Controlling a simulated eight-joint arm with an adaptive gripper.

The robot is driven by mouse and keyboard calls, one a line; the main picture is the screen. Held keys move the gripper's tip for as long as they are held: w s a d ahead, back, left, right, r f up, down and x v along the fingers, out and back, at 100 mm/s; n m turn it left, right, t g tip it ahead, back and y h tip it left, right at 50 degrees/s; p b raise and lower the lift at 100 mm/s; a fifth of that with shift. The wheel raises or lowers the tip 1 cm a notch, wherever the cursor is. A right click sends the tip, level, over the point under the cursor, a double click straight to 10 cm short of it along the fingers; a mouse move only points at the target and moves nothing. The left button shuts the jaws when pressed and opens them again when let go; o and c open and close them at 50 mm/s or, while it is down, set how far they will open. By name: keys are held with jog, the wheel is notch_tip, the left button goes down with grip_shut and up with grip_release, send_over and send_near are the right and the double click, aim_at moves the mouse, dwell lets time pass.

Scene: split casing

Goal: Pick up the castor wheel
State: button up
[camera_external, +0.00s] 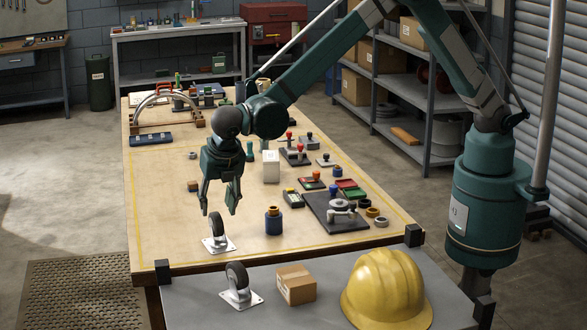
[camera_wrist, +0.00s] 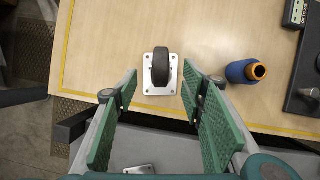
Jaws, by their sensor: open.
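A castor wheel (camera_external: 216,232) with a dark wheel on a silver plate stands upright near the front left corner of the wooden table. In the wrist view the castor wheel (camera_wrist: 160,68) appears between and beyond the finger tips. My gripper (camera_external: 220,207) is open and empty, fingers pointing down just above this castor; its fingers also show in the wrist view (camera_wrist: 158,84). A second castor wheel (camera_external: 238,284) stands on the grey bench in front. Only part of its plate (camera_wrist: 140,169) shows at the bottom of the wrist view.
A blue bottle-like part (camera_external: 273,221) stands to the right of the near castor. A cardboard box (camera_external: 296,284) and a yellow hard hat (camera_external: 386,291) sit on the grey bench. Several tools and stamps lie farther right and back. The wooden table (camera_external: 160,225) is clear to the left.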

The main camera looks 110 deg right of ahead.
aim_at(216, 215)
jog(key=shift+x, duration=1.05)
jog(key=shift+f, duration=0.1)
jog(key=shift+p+x, duration=0.5)
jog(key=shift+x, duration=2)
jog(key=shift+s+a, duration=0.1)
jog(key=c, duration=1.1)
jog(key=shift+c, duration=0.2)
jog(key=shift+r+b, duration=0.5)
jog(key=shift+r, duration=4.5)
